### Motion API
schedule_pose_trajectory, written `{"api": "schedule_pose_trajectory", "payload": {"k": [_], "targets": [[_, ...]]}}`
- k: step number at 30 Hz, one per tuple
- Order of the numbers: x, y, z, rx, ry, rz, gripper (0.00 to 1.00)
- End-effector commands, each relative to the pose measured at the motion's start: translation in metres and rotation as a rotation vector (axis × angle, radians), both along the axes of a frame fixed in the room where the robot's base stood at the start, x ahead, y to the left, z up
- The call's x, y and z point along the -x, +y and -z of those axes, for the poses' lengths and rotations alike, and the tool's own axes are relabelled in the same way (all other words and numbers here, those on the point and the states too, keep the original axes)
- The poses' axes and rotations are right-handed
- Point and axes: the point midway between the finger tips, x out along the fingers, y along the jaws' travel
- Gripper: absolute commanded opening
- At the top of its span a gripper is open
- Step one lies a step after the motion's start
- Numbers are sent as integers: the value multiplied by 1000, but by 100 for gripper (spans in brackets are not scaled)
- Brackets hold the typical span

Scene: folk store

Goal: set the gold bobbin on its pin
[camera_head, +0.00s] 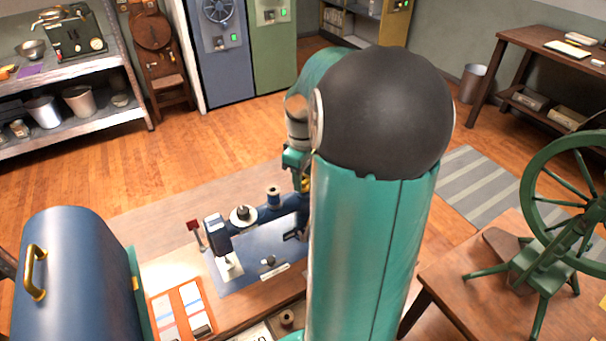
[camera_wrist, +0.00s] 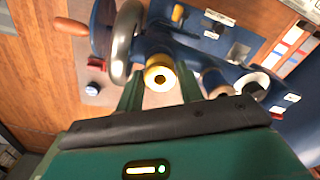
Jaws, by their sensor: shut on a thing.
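My gripper (camera_wrist: 161,92) is shut on the gold bobbin (camera_wrist: 160,72), whose end with its dark hole faces the wrist camera. In the head view my arm covers most of the gripper, and only a bit of gold (camera_head: 305,183) shows beside it. The bobbin is held over the blue sewing machine (camera_head: 256,254), near its handwheel (camera_wrist: 124,42) in the wrist view. A dark spool (camera_head: 273,196) and a white disc with a black knob (camera_head: 243,214) stand on the machine. I cannot make out a bare pin for the bobbin.
A blue case (camera_head: 75,275) with a gold handle stands left of the machine, beside an orange-edged card tray (camera_head: 181,310). A small brown spool (camera_head: 287,318) sits at the front edge. A green spinning wheel (camera_head: 540,262) stands on the right table.

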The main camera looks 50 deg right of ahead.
Motion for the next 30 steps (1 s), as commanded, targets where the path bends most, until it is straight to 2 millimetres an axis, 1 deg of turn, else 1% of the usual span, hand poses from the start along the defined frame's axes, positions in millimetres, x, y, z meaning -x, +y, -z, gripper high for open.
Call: {"api": "schedule_pose_trajectory", "payload": {"k": [7,16,23,24,26,27,30], "targets": [[0,0,1,0,0,0,26],[0,0,8,0,0,-1,26],[0,0,9,0,0,0,26],[0,0,9,0,0,0,43],[0,0,9,0,0,0,55],[0,0,9,0,0,0,62],[0,-1,9,1,0,0,62]]}}
